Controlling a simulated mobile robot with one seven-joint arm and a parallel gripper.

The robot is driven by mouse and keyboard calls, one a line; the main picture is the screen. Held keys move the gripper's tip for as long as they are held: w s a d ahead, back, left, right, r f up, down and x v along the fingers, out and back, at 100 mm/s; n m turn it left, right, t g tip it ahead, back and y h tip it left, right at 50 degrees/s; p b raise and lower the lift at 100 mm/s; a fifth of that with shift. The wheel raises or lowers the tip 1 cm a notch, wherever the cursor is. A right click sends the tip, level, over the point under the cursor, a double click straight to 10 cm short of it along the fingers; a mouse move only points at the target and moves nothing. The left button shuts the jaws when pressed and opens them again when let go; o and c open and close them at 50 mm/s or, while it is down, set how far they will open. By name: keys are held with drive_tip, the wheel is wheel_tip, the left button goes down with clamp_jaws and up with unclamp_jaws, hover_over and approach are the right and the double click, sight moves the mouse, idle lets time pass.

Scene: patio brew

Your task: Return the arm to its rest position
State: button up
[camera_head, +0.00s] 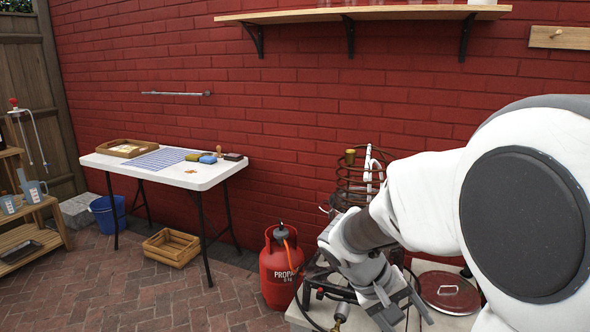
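My arm reaches in from the right edge and bends down toward a pale worktop (440,267). My gripper (403,312) points down at the bottom of the view, over the worktop's near part. Its two fingers look spread apart, with nothing visible between them. The arm hides part of the worktop and of the wall behind it.
A burner stand (325,285), a coiled metal tube (352,182) and a round reddish lid (447,291) are close to my gripper. A red propane bottle (281,268) stands left of the worktop. A white folding table (200,176) is farther left.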

drive_tip(key=s+a+r+t+y, duration=0.3)
drive_tip(key=s+r+y, duration=0.15)
drive_tip(key=s, duration=0.25)
drive_tip(key=s+a+r+t+y, duration=0.3)
drive_tip(key=s+r, duration=0.2)
drive_tip(key=s, duration=0.2)
wheel_tip(320, 180, up, 15)
drive_tip(key=p, duration=1.5)
drive_tip(key=shift+w+a+g, duration=0.15)
drive_tip(key=shift+w+g, duration=0.05)
drive_tip(key=shift+g, duration=0.1)
drive_tip(key=shift+h, duration=0.25)
drive_tip(key=shift+c, duration=0.3)
